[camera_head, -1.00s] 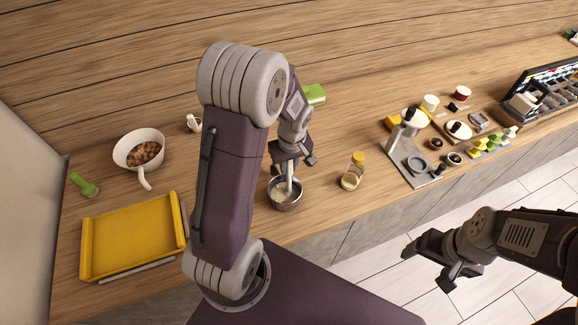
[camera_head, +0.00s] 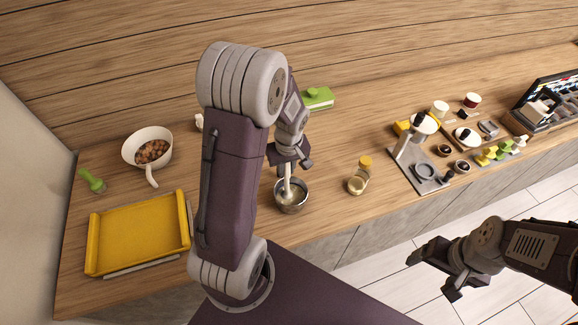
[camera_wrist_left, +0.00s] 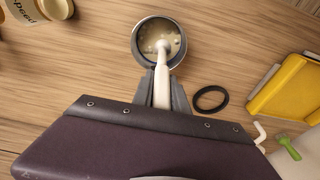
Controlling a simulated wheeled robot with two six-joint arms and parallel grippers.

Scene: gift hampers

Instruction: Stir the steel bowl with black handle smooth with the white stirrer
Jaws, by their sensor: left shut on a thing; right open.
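The steel bowl (camera_head: 291,205) stands on the counter below my left gripper, with a pale, lumpy mix inside. It also shows in the left wrist view (camera_wrist_left: 136,42). My left gripper (camera_head: 287,166) is shut on the white stirrer (camera_head: 287,188), which points down into the bowl. In the left wrist view the stirrer's head (camera_wrist_left: 163,46) sits in the mix, near the bowl's middle. The bowl's black handle is not clearly seen. My right gripper (camera_head: 436,268) is open and empty, over the floor in front of the counter.
A yellow tray (camera_head: 140,232) and a white pan of brown round pieces (camera_head: 147,138) lie at left. A jar with a yellow lid (camera_head: 359,176) stands right of the bowl. A black ring (camera_wrist_left: 210,99) lies beside the bowl.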

